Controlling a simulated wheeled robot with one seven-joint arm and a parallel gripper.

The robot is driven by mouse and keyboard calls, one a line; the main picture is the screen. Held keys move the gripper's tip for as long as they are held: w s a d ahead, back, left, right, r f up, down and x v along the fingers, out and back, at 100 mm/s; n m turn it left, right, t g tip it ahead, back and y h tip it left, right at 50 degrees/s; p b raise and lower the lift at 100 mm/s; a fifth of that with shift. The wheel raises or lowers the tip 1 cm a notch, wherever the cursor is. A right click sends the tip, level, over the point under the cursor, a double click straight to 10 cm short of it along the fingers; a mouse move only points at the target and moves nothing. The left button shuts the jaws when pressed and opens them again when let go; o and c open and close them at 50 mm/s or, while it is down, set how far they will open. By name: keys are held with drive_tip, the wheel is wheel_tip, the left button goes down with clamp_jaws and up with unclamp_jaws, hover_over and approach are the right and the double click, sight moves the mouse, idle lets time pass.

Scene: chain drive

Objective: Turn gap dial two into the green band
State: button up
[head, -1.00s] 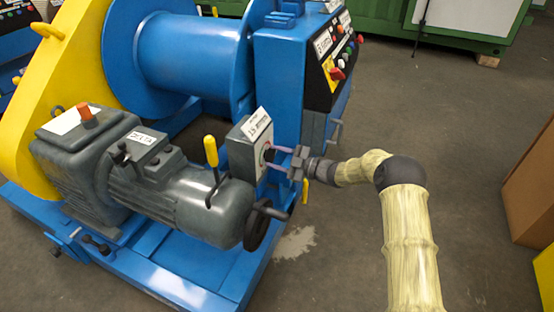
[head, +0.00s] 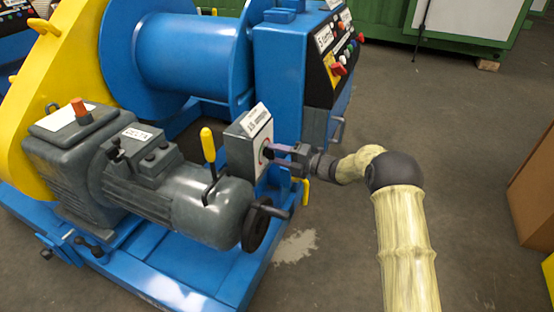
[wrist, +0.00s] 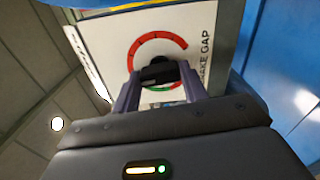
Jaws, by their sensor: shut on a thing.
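A grey box (head: 246,152) on the blue machine carries the gap dial on its white face. In the wrist view the white dial plate (wrist: 203,22) reads "...AKE GAP" and has a red arc (wrist: 150,38) and a short green band (wrist: 160,88). My gripper (head: 272,151) reaches the dial from the right. Its fingers are shut on the black dial knob (wrist: 157,70), one finger on each side. The knob's pointer is not clear, so I cannot tell where it points. The number on the box's top label is too small to read.
A grey motor (head: 180,190) with a yellow-tipped lever (head: 208,145) and a dark handwheel (head: 257,226) sits left of and below the dial. A control panel (head: 325,60) with buttons stands above. The floor to the right is clear up to a brown box (head: 535,195).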

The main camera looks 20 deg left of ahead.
drive_tip(key=n+b, duration=1)
drive_tip(key=shift+f+n, duration=0.1)
drive_tip(key=shift+n, duration=0.2)
idle(0.4)
drive_tip(key=o, duration=1)
